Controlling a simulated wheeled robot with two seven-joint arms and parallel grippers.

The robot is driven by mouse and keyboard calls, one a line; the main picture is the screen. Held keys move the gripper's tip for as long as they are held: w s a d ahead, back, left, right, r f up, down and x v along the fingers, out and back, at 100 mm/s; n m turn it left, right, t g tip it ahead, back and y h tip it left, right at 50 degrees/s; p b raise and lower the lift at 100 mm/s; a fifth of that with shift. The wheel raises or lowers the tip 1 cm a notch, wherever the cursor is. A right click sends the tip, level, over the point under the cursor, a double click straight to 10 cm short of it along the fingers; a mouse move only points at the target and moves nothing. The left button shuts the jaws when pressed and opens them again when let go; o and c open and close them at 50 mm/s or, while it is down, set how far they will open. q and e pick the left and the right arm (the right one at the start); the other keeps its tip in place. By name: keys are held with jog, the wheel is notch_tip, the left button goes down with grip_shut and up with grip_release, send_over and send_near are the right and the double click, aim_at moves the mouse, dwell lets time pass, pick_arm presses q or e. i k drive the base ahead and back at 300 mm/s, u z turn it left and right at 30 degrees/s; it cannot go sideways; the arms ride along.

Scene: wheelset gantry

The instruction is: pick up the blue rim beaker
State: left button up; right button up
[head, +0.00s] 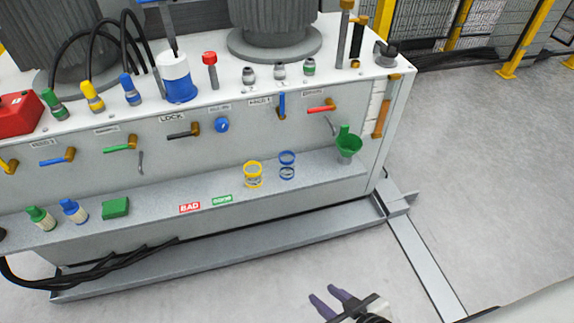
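The blue rim beaker (287,172) is a small clear beaker with blue rings. It stands upright on the grey ledge along the front of the machine. The yellow rim beaker (253,182) stands just left of it, with a small gap. My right gripper (326,294) is at the bottom of the head view, well in front of the ledge and apart from the beaker. Its two purple fingers are apart, with nothing seen between them. My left gripper is not in view.
A green funnel (347,149) stands on the ledge right of the beakers. BAD (189,208) and green (222,201) labels lie to the left. Valve levers (282,104) stick out above the ledge. A metal floor rail (230,258) runs below, and open floor (490,170) lies to the right.

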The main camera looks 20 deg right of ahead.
aim_at(286, 159)
jog(key=k, duration=0.5)
jog(key=u, duration=1.05)
jog(key=i, duration=1.1)
jog(key=z, duration=0.7)
jog(key=i, duration=0.35)
jog(key=z, duration=0.5)
